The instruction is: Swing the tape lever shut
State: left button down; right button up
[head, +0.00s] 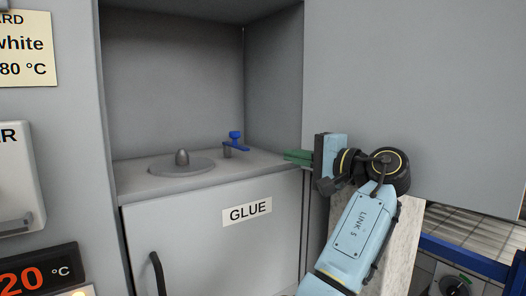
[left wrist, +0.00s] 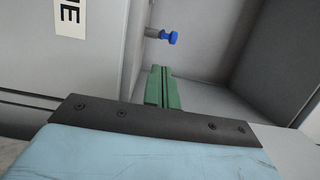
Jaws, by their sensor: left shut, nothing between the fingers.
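The tape lever (head: 238,148) is a small blue bar with an upright blue knob, on a short grey post on the shelf of the recess. Its blue end also shows in the left wrist view (left wrist: 168,37). My left gripper (head: 286,155) has green fingers, which are shut and empty. It points left into the recess from the right side, to the right of the lever and apart from it. In the left wrist view the fingertips (left wrist: 160,68) lie just below the blue knob in the picture, with a gap between. My right gripper is not in view.
A grey round disc with a hub (head: 182,164) sits on the shelf left of the lever. A door labelled GLUE (head: 247,212) is below the shelf. A large grey panel (head: 430,90) stands right of the recess, close by my left gripper. The shelf between fingers and lever looks clear.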

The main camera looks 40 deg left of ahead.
aim_at(261, 165)
pick_arm(q)
jog(key=a, duration=0.8)
jog(key=shift+w+a+f, duration=0.1)
jog(key=shift+w+a, duration=0.15)
jog(key=shift+a, duration=0.75)
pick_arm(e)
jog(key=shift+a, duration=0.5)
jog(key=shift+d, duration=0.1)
